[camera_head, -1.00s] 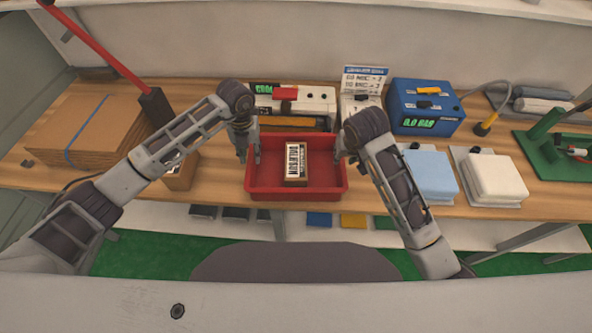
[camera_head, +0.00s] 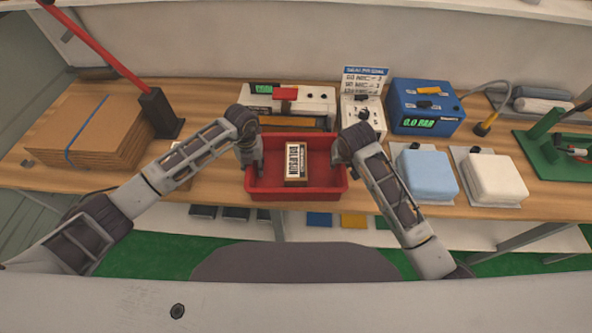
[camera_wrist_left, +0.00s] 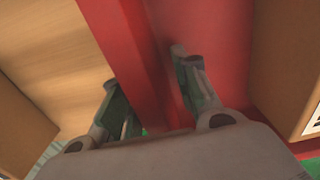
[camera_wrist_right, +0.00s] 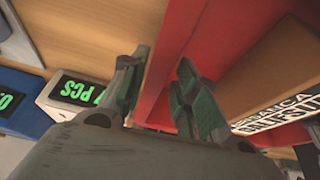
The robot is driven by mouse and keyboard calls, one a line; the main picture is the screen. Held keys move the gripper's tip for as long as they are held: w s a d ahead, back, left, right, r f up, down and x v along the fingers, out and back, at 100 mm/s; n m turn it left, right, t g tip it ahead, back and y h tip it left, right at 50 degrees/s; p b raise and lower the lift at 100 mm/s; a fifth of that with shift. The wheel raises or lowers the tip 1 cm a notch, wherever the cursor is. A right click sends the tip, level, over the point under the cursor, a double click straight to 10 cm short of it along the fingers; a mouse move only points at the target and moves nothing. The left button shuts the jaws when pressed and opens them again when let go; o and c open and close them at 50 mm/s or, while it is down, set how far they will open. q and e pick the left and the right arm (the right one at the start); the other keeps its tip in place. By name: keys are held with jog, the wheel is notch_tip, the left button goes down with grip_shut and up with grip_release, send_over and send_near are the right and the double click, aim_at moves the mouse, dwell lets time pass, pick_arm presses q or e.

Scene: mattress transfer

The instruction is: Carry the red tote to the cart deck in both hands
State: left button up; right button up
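The red tote (camera_head: 318,195) sits on the wooden table, with a labelled cardboard box (camera_head: 296,166) inside. My left gripper (camera_head: 251,163) is at the tote's left wall. In the left wrist view my left gripper (camera_wrist_left: 152,85) is open, with one finger outside the red wall (camera_wrist_left: 128,45) and one inside, a gap showing. My right gripper (camera_head: 344,155) is at the right wall, its fingers mostly hidden by the wrist in the head view. In the right wrist view its open fingers (camera_wrist_right: 158,75) stand either side of the red wall (camera_wrist_right: 178,40).
Behind the tote stand a white device (camera_head: 300,103) and a blue device (camera_head: 428,108). Flat cardboard (camera_head: 88,135) lies at left beside a black post with a red bar (camera_head: 100,45). Blue (camera_head: 427,175) and white (camera_head: 494,177) pads lie at right.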

pick_arm(q)
grip_shut()
pick_arm(e)
grip_shut()
